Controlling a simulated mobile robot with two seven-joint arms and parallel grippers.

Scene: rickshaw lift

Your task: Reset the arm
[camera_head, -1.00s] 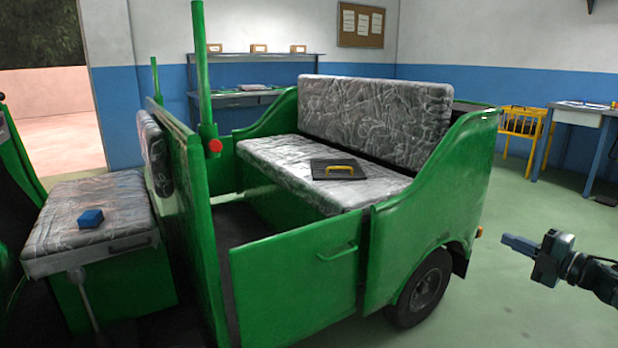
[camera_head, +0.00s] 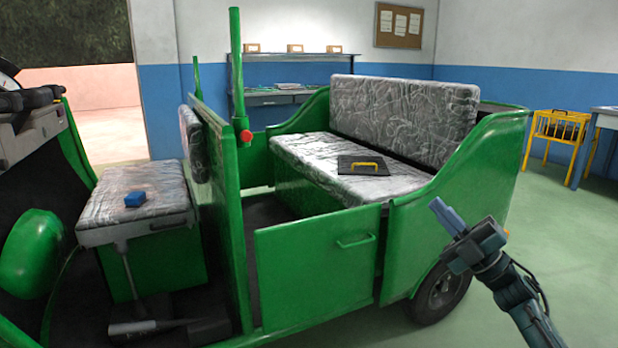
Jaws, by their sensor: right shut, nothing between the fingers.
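My right gripper (camera_head: 447,217) shows at the lower right, its arm coming in from the lower right corner. Its fingers are shut with nothing between them and point up and left. It appears in front of the rear side of the green rickshaw (camera_head: 315,265) and covers part of the rear wheel (camera_head: 437,292). I cannot tell whether it touches the body. My left gripper is not in view.
A black pad with a yellow handle (camera_head: 363,166) lies on the rear bench (camera_head: 300,155). A blue block (camera_head: 135,199) lies on the front seat (camera_head: 105,200). A yellow rack (camera_head: 556,130) and a desk stand at the right. Green floor (camera_head: 570,270) is clear at the right.

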